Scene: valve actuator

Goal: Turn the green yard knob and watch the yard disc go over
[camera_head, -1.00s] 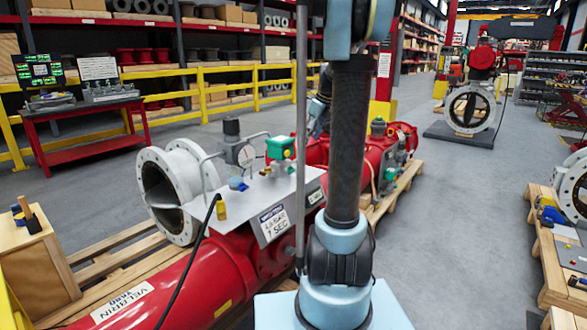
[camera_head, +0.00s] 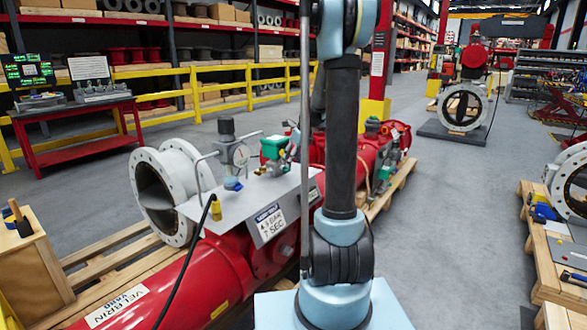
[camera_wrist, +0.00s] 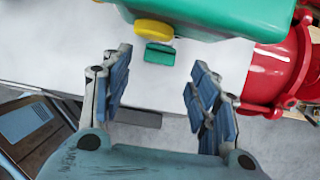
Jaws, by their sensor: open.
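The green box (camera_head: 273,147) stands on the grey plate of the red actuator. In the wrist view the green box (camera_wrist: 225,14) fills the top edge, with a yellow round part (camera_wrist: 153,31) at its lower side. A small green knob (camera_wrist: 160,54) sits just below the yellow part. My gripper (camera_wrist: 158,82) is open and empty. Its two blue-padded fingers point toward the knob, one on each side of the line to it, and look apart from it. I cannot make out a disc's marking.
A black cable runs off the plate's left end. The red actuator body (camera_wrist: 275,75) lies to the right in the wrist view. A wooden pallet is underneath.

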